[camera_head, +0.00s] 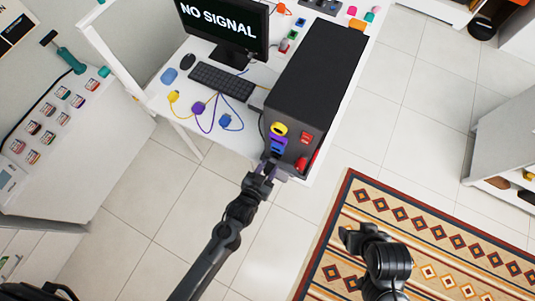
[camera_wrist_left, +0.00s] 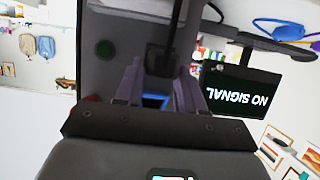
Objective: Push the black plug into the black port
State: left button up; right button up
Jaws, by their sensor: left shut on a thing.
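The black computer case (camera_head: 310,85) stands on the white desk, with coloured ports on its near face. My left gripper (camera_head: 265,170) is at the lower left of that face, shut on a dark piece that looks like the black plug (camera_wrist_left: 160,58). In the left wrist view the plug sits between my left fingers (camera_wrist_left: 157,90), close to the grey panel (camera_wrist_left: 103,70). The black port is hidden, and I cannot tell whether the plug touches it. My right gripper (camera_head: 352,243) is low over the rug, away from the desk; its jaw opening is unclear.
Yellow (camera_head: 279,129) and red (camera_head: 304,138) connectors are on the case. Loose yellow, purple and blue cabled plugs lie by the keyboard (camera_head: 222,81). A monitor (camera_head: 224,28) stands behind. The patterned rug (camera_head: 430,235) lies at right; the tiled floor before the desk is clear.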

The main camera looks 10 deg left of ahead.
dwell(0.5)
pick_arm(q)
jog(key=shift+p, duration=0.5)
dwell(0.3)
jog(key=shift+w+d, duration=0.1)
jog(key=shift+w, duration=0.3)
dwell(0.4)
jog(key=shift+w+d+b, duration=0.25)
jog(key=shift+w+b, duration=0.1)
jog(key=shift+w, duration=0.55)
jog(key=o, duration=1.1)
jog(key=shift+s, duration=0.1)
